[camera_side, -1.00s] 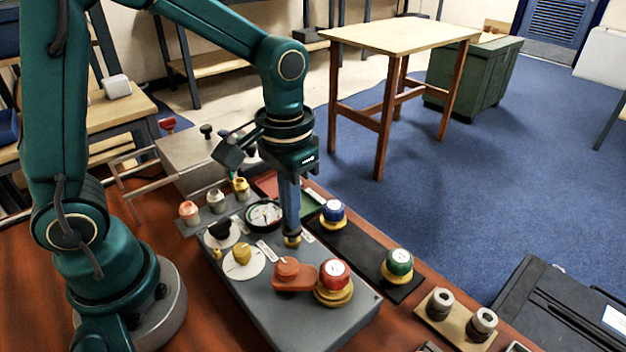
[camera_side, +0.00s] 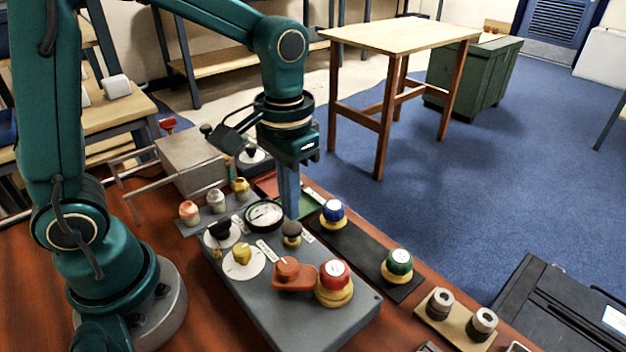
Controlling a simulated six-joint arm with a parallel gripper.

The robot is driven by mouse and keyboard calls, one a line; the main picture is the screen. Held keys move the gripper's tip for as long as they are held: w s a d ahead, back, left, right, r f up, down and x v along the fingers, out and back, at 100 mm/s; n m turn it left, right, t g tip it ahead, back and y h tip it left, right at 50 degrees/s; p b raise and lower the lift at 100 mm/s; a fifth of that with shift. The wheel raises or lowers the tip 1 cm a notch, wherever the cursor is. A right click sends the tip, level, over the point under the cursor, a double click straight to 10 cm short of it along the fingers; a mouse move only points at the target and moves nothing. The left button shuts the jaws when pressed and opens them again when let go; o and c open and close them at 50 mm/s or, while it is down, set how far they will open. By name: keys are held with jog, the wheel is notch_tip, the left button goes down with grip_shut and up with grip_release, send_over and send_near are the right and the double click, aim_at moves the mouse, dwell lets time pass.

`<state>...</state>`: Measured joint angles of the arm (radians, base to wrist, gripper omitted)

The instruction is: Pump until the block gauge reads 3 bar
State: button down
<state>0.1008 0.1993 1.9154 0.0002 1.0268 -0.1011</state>
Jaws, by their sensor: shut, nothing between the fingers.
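A grey block (camera_side: 300,310) lies on the bench and carries several fittings. Its round gauge (camera_side: 264,214) has a white face and dark rim; the reading is too small to make out. A dark round button with a brass collar (camera_side: 291,231) stands on the block just right of the gauge. My gripper (camera_side: 291,216) points down with its fingers shut and empty, just above and behind this button. It appears clear of the button, though the exact gap cannot be told. A black knob (camera_side: 220,230) and a yellow knob (camera_side: 242,252) sit on white dials at the block's left.
The block also bears an orange lever (camera_side: 290,272) and a red-capped fitting (camera_side: 334,278). Blue (camera_side: 333,210) and green (camera_side: 398,262) capped fittings stand on a black strip to the right. Small coloured fittings (camera_side: 215,198) stand behind left. A grey box (camera_side: 190,160) is at the back.

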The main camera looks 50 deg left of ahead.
aim_at(292, 225)
notch_tip(292, 225, up, 10)
dwell(0.4)
jog(key=shift+r, duration=0.1)
dwell(0.9)
jog(key=shift+w+r, duration=0.1)
jog(key=shift+r, duration=0.85)
jog(key=shift+f, duration=0.1)
notch_tip(292, 225, down, 14)
jog(key=shift+r, duration=0.1)
dwell(0.3)
